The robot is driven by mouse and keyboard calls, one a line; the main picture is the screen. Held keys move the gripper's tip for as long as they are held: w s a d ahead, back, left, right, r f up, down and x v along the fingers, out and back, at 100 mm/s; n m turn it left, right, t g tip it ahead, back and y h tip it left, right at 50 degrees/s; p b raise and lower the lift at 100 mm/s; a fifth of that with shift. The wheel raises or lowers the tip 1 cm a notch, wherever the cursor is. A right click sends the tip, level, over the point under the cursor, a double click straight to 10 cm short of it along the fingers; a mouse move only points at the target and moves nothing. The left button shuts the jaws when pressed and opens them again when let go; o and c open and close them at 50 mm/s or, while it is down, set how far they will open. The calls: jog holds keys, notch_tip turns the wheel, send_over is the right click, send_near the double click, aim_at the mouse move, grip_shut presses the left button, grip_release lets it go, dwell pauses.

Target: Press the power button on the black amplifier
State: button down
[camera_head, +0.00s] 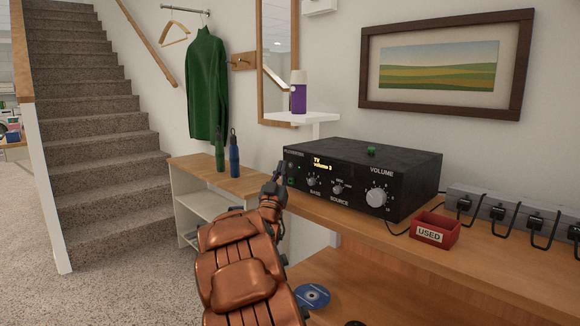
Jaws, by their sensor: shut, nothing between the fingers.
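The black amplifier (415,165) sits on the wooden counter, its front facing me. Its lit display (321,163) reads "TV volume 3". The front has bass and source knobs and a large silver volume knob (377,197). At the left end of the front is a small green mark (291,181), with a small dark round feature above it; I cannot tell for sure which is the power button.
A red box (435,229) labelled "USED" and a power strip (520,215) with several black plugs lie right of the amplifier. Green (220,152) and blue (234,155) bottles stand behind my gripper, to the left. A disc (312,296) lies lower down.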

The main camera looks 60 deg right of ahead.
jog(key=shift+a, duration=0.1)
jog(key=shift+w+a, duration=0.3)
jog(key=shift+a, duration=0.65)
jog(key=shift+w+a, duration=0.25)
jog(key=shift+a, duration=0.65)
jog(key=shift+w+a, duration=0.3)
jog(key=shift+a, duration=0.65)
jog(key=shift+w+a, duration=0.15)
jog(key=shift+a, duration=0.5)
jog(key=shift+w+a, duration=0.15)
jog(key=shift+a, duration=0.5)
